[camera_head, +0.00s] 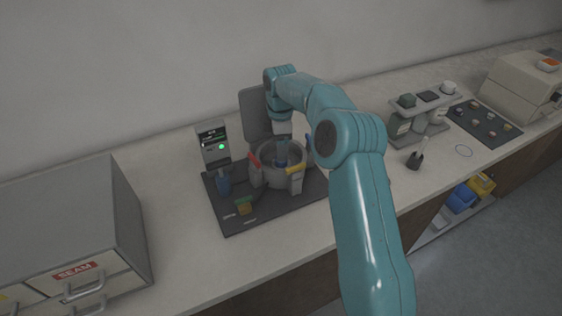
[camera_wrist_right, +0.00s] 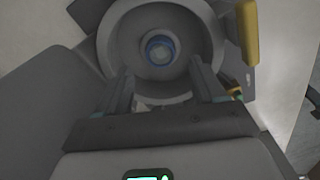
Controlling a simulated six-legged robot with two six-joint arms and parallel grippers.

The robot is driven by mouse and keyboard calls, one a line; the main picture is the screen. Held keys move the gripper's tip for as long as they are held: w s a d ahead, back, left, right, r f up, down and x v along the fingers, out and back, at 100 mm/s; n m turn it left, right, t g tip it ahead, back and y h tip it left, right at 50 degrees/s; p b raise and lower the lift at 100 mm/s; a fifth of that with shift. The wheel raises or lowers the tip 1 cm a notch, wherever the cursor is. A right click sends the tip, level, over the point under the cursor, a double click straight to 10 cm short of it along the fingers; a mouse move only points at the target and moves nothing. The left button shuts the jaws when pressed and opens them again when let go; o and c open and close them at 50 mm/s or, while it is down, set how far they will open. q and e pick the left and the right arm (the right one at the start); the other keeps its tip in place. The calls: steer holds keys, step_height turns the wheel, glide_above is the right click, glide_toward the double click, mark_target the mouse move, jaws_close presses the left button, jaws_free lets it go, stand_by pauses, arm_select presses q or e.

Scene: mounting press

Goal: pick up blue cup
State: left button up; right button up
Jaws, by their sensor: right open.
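A round grey press (camera_head: 279,178) stands open on a dark mat (camera_head: 262,212). A small round blue piece, which looks like the blue cup (camera_wrist_right: 159,49), sits at the centre of the press bowl in the right wrist view. My right gripper (camera_wrist_right: 163,88) is open and empty, its two fingers apart at the near side of the bowl, with the blue piece beyond their tips. In the head view my right gripper (camera_head: 283,146) is over the press and partly hidden. My left gripper is not in view.
A grey box with a green light (camera_head: 213,146) stands behind the mat. A drawer cabinet (camera_head: 70,230) is at left; a bottle rack (camera_head: 425,115) is at right.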

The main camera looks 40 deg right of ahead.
step_height(320, 180, down, 4)
steer(key=shift+s+f+p, duration=0.1)
steer(key=shift+f+p, duration=0.15)
steer(key=shift+p, duration=0.15)
steer(key=shift+f, duration=0.15)
steer(key=c, duration=1.2)
steer(key=shift+c, duration=0.4)
